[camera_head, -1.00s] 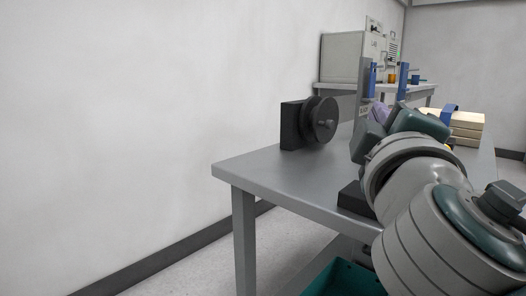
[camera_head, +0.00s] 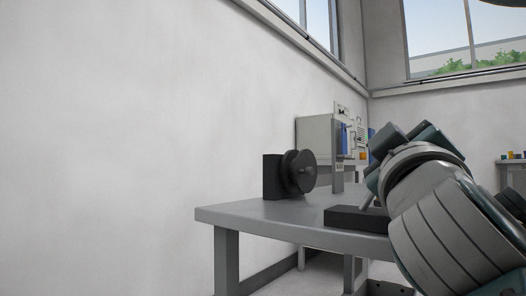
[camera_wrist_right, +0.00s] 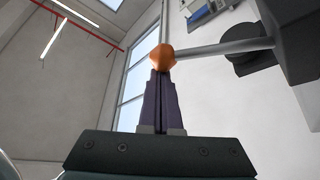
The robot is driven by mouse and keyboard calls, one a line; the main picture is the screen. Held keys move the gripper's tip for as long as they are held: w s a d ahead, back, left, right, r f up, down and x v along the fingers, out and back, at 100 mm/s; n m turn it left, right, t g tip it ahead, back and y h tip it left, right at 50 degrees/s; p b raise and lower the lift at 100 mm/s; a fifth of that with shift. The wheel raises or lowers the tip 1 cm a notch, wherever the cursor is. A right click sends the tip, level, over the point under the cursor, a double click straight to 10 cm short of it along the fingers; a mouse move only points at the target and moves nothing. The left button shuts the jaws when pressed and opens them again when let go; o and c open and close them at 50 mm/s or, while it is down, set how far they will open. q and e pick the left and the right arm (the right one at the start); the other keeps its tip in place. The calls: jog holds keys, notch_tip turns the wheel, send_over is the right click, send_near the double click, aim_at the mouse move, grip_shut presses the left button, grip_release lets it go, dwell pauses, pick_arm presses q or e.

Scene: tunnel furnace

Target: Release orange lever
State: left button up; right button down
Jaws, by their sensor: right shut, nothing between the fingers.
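Whether the tips touch the knob I cannot tell. In the head view my right arm comes in from the right and hides the gripper and knob. A dark base block (camera_head: 357,218) with a thin slanted rod (camera_head: 368,193) shows beside the arm. My left gripper is not in view.
A black handwheel (camera_head: 298,172) on a dark block stands on the grey table (camera_head: 240,214), left of my arm. A grey upright plate (camera_head: 338,160) and a pale machine (camera_head: 314,137) stand behind. The left wall is bare. The table's left end is clear.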

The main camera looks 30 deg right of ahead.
dwell(0.4)
jog(key=shift+r, duration=0.1)
notch_tip(320, 180, up, 20)
jog(key=p, duration=1.3)
